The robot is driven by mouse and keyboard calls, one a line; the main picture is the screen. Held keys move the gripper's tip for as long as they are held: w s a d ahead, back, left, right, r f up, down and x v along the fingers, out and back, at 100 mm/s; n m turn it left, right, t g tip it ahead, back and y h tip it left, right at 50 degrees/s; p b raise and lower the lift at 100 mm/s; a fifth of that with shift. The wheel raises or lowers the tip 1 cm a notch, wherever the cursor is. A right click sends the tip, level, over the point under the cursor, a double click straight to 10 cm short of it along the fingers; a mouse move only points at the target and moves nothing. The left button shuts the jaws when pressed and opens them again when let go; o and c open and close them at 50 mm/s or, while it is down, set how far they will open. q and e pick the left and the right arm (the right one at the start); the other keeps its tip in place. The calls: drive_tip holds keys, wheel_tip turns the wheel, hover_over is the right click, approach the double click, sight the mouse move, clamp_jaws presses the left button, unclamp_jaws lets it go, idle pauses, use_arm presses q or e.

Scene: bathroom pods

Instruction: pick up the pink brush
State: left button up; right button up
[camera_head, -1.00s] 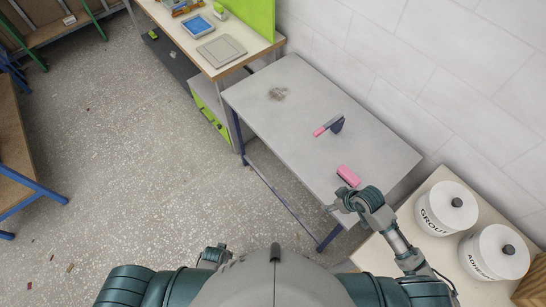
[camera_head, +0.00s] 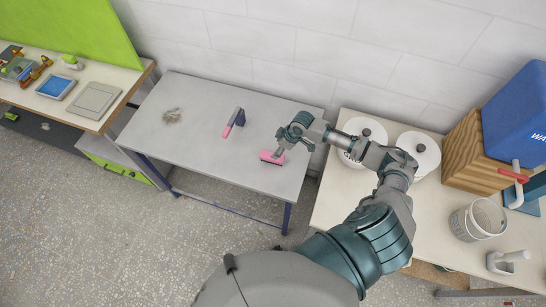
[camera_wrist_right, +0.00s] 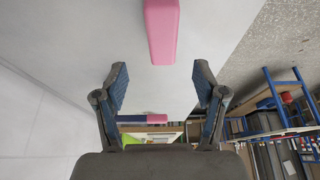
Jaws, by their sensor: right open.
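The pink brush (camera_head: 271,157) lies on the grey table (camera_head: 190,145) near its right end. In the right wrist view the pink brush (camera_wrist_right: 162,30) is a long pink block at the top centre, in line with the gap between the fingers. My right gripper (camera_head: 281,147) is over the table right by the brush and partly overlaps it in the head view. In the wrist view my right gripper (camera_wrist_right: 160,80) is open, with nothing between its fingers. My left gripper is out of view.
A pink and dark blue tool (camera_head: 234,122) lies left of the brush. A grey smudge (camera_head: 172,116) is at the table's left. A tiled wall is behind.

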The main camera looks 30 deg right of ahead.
sight(270, 156)
drive_tip(key=shift+w+a+f, duration=0.15)
drive_tip(key=shift+a+f, duration=0.2)
drive_tip(key=shift+f, duration=0.15)
drive_tip(key=shift+w+a+f, duration=0.15)
drive_tip(key=shift+a+f, duration=0.2)
drive_tip(key=shift+f, duration=0.15)
drive_tip(key=shift+a+f, duration=0.15)
drive_tip(key=shift+f, duration=0.45)
drive_tip(key=f, duration=0.2)
drive_tip(key=w+f, duration=0.1)
drive_tip(key=shift+f+p, duration=0.35)
drive_tip(key=shift+f, duration=0.05)
drive_tip(key=shift+w+d+f, duration=0.1)
drive_tip(key=shift+d+f, duration=0.1)
drive_tip(key=shift+f, duration=0.25)
drive_tip(key=shift+a+r, duration=0.15)
drive_tip(key=shift+a, duration=0.4)
drive_tip(key=shift+d+f, duration=0.3)
drive_tip(key=shift+d, duration=0.15)
